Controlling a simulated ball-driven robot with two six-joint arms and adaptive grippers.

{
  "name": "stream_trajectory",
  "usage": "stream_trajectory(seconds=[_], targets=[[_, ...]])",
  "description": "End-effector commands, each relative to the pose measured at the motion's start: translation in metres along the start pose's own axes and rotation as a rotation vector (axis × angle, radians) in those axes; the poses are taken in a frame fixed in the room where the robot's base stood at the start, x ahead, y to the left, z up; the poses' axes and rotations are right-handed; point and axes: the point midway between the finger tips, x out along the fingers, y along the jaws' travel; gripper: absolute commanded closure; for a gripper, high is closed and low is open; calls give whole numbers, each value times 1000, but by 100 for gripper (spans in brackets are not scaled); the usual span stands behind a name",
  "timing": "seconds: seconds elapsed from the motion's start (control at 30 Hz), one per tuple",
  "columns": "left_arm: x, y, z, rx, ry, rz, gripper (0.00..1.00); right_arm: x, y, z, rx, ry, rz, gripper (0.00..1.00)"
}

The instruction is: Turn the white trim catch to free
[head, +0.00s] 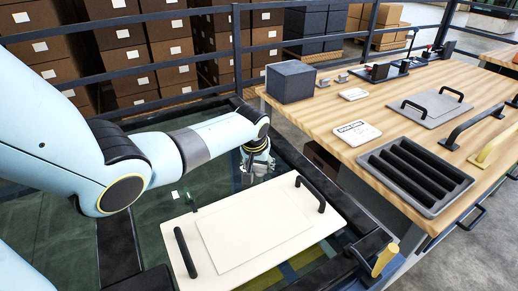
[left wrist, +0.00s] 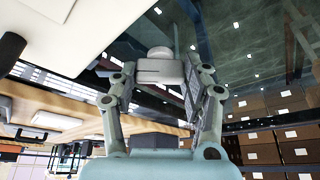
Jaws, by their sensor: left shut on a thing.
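My left gripper (head: 257,168) reaches down behind the far edge of the white panel (head: 215,247), near its far black handle. In the left wrist view its two fingers (left wrist: 162,78) stand either side of a pale catch (left wrist: 160,70) with a rounded knob on top, and are shut on it. I take this to be the white trim catch. In the head view the gripper and wrist mostly hide the catch, and its turn angle cannot be told. My right gripper is not in view.
The white panel carries two black handles (head: 185,252). A wooden bench (head: 330,115) at the right holds a dark grey block (head: 290,82), a black slotted tray (head: 415,175) and a grey plate (head: 430,108). Dark railings (head: 238,50) and stacked cartons stand behind.

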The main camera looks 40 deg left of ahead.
Motion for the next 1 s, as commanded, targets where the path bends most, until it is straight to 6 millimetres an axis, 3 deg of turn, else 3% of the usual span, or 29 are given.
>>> stream_trajectory(seconds=[0.3, 0.7, 1.0], targets=[[0, 3, -1, -275, -1, -113, 85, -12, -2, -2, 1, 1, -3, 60], [1, 4, -1, -572, 1, -235, 85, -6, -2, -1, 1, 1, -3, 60], [1, 3, -2, -691, 0, -284, 85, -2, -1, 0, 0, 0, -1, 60]])
